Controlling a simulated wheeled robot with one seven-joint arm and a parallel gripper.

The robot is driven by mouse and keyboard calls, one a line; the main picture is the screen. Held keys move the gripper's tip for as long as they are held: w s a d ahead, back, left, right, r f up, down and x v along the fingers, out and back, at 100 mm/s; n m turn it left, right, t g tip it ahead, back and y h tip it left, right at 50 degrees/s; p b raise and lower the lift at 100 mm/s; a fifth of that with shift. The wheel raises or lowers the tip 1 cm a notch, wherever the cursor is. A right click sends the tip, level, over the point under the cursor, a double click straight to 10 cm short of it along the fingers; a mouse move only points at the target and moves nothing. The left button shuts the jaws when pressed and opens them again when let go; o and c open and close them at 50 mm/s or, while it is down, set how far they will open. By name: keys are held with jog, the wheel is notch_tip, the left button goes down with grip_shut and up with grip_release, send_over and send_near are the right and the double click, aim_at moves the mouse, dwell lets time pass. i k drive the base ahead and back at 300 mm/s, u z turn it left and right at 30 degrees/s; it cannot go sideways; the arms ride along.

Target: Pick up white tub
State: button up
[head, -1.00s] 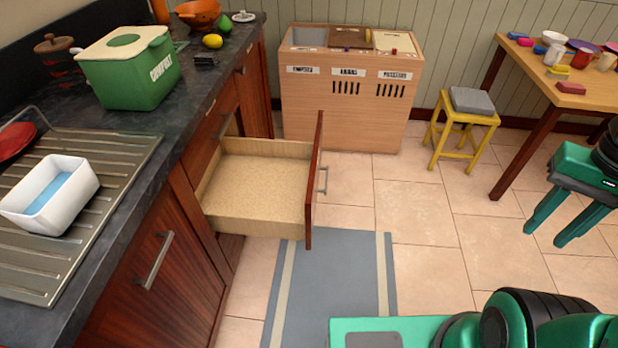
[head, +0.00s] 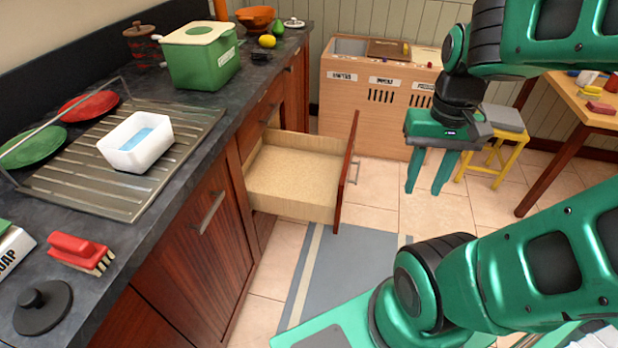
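The white tub (head: 137,146) is a small rectangular open container with a blue patch inside. It stands upright on the ribbed metal draining board (head: 75,188) on the counter at the left in the head view. My gripper (head: 428,190) hangs in the air over the floor, right of the open drawer and well away from the tub. Its two green fingers point down and stand apart, with nothing visible between them.
An open, empty drawer (head: 290,178) juts from the counter. On the counter are a green box (head: 200,62), red plate (head: 88,105), green plate (head: 35,147), red brush (head: 78,250) and dark lid (head: 42,306). A yellow stool (head: 490,158) stands behind my gripper.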

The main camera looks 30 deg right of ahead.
aim_at(134, 145)
jog(key=u, duration=0.5)
jog(key=k, duration=1.45)
jog(key=z, duration=0.85)
jog(key=i, duration=1.05)
jog(key=u, duration=1.3)
